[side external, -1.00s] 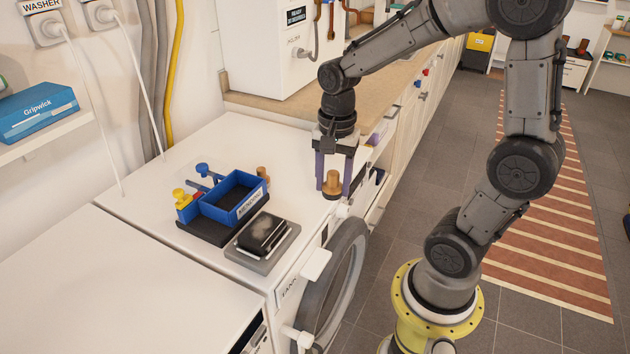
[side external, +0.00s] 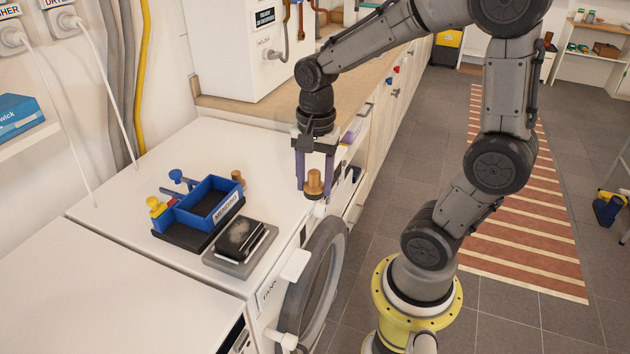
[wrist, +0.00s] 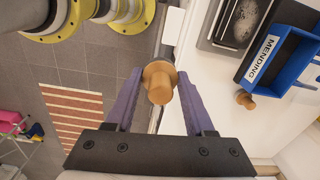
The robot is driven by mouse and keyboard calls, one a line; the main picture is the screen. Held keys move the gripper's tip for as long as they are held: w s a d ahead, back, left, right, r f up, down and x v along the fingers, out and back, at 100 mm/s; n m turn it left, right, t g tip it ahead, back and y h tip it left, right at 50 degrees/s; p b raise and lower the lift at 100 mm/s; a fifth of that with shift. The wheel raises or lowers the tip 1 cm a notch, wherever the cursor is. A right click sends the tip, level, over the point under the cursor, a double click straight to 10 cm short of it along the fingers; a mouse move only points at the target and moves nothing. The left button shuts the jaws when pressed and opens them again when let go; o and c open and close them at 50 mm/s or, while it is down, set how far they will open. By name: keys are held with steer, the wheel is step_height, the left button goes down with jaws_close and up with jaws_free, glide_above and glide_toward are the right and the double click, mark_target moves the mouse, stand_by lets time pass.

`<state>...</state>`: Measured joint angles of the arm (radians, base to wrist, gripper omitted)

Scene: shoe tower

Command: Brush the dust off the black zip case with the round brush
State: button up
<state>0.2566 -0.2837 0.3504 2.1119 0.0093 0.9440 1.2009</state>
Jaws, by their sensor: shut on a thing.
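The round brush (wrist: 160,82) is a brown wooden piece with a knob handle and a wider round base. In the side view it (side external: 314,183) stands upright near the front edge of the white machine top. My gripper (wrist: 159,88), with two purple fingers, is shut on the brush from both sides. The black zip case (side external: 240,239) lies on a grey tray, left of and nearer the camera than the brush. A pale dusty patch covers part of its top. It also shows at the top of the wrist view (wrist: 243,22). Whether the brush touches the machine top is unclear.
A blue bin (side external: 228,207) labelled MENDING stands on a dark base behind the case, with blue and yellow knobs at its left. Another wooden peg (side external: 238,177) stands beside the bin. The white top (side external: 262,170) between brush and case is clear.

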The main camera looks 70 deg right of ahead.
steer(key=w+a+r+m, duration=0.1)
steer(key=w+a+r, duration=0.1)
steer(key=w, duration=0.5)
steer(key=n, duration=0.2)
glide_above(246, 237)
step_height(246, 237, down, 2)
steer(key=f, duration=0.1)
steer(key=shift+d+f, duration=0.15)
steer(key=shift+f, duration=0.8)
steer(key=shift+d+f, duration=0.2)
steer(key=shift+f, duration=0.8)
steer(key=shift+d+f, duration=0.15)
steer(key=shift+f, duration=1.45)
steer(key=shift+w, duration=0.8)
steer(key=shift+c, duration=0.5)
steer(key=shift+w, duration=1.15)
steer(key=shift+s+a, duration=0.1)
steer(key=shift+s, duration=1.95)
steer(key=shift+w+a, duration=0.35)
steer(key=shift+w, duration=1.7)
steer(key=shift+s, duration=2)
step_height(246, 237, up, 8)
